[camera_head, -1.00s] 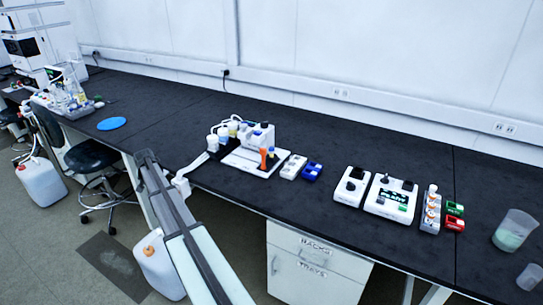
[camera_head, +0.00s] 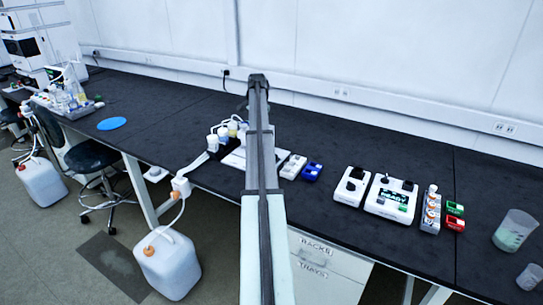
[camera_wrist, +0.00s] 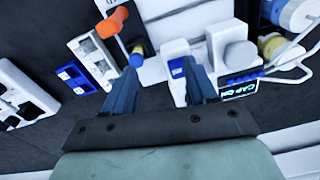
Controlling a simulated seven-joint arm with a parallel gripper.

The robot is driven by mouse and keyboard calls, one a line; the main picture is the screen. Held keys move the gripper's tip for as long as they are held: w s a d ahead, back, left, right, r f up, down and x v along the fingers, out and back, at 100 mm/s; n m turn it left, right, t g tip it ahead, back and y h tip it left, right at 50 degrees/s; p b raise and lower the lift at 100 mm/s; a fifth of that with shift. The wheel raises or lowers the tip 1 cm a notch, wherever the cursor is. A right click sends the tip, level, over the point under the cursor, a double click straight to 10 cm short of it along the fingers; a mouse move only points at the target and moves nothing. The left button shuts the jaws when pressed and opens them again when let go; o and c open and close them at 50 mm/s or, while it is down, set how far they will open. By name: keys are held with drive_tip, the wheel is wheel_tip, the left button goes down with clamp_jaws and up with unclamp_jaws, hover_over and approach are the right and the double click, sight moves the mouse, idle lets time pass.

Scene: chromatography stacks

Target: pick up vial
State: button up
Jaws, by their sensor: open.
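My gripper (camera_wrist: 163,78) shows in the wrist view with its two dark blue fingers apart and nothing between them. It is over a white station. A tube with an orange end (camera_wrist: 114,22) and a smaller blue and yellow tube-like piece (camera_wrist: 137,52) are at the upper left, the latter close by the left fingertip. I cannot tell for sure which piece is the vial. In the head view my arm covers the middle of this station and the tubes.
In the head view, white-capped bottles (camera_head: 213,143) stand left of my arm. A blue block (camera_head: 311,172) and a white device with a screen (camera_head: 391,195) are to the right. Bare bench lies behind.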

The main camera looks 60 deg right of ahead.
drive_tip(key=s+d+r, duration=0.2)
drive_tip(key=s, duration=0.3)
drive_tip(key=shift+m+y, duration=0.3)
drive_tip(key=shift+m, duration=0.1)
drive_tip(key=f, duration=0.8)
drive_tip(key=shift+w+d+f, duration=0.15)
drive_tip(key=shift+d+f, duration=0.05)
drive_tip(key=shift+f, duration=0.05)
drive_tip(key=shift+s+f, duration=0.2)
drive_tip(key=shift+f, duration=2.4)
clamp_jaws()
drive_tip(key=shift+r, duration=0.1)
